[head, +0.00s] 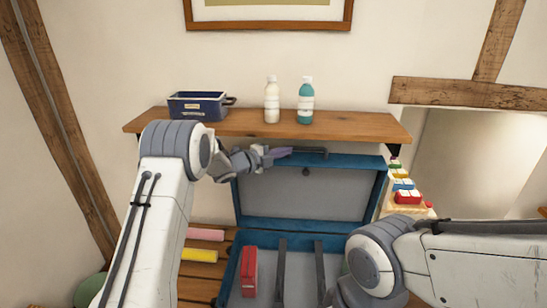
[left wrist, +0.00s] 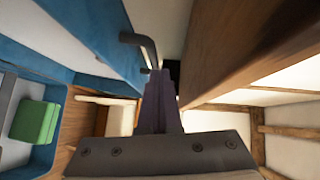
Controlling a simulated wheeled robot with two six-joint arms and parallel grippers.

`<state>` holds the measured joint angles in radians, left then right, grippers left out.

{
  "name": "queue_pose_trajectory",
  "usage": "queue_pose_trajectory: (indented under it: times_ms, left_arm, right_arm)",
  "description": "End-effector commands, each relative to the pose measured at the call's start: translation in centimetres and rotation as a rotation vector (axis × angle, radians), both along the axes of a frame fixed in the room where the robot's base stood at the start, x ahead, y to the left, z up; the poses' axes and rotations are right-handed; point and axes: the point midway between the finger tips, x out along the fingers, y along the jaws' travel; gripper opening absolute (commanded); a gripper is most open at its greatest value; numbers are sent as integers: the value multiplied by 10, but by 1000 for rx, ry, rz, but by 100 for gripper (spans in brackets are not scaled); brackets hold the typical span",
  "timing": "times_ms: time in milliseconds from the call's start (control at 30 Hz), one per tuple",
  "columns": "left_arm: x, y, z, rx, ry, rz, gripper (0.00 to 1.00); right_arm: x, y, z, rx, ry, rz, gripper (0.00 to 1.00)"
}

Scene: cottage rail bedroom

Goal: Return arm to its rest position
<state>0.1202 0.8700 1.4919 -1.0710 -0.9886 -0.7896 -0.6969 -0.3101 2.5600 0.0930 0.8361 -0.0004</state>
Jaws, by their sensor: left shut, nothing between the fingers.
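My left arm reaches in from the left in the head view. Its left gripper (head: 283,153) is shut and empty, close to the top edge of the raised lid of a blue suitcase (head: 310,226), just below the shelf. A dark handle (head: 325,152) on the lid lies just beyond the fingertips. In the left wrist view, the shut fingers (left wrist: 160,78) point along the gap between the lid and the wooden shelf, with the handle (left wrist: 143,45) beside the tips; I cannot tell whether they touch. My right arm enters from the right; its gripper is out of view.
A wooden shelf (head: 245,125) above the lid bears a blue bin (head: 197,106), a white bottle (head: 272,100) and a teal bottle (head: 305,102). A red box (head: 249,270) lies in the suitcase. A green block (left wrist: 35,122) shows in the wrist view. Colourful toys (head: 406,196) stand at right.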

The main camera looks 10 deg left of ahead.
Motion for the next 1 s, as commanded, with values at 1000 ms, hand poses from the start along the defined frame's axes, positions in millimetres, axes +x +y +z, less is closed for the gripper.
queue_pose_trajectory:
  times_ms: [1000]
  left_arm:
    - [-270,-68,5,-253,1006,754,0]
  right_arm:
    - [0,0,-1,0,0,0,50]
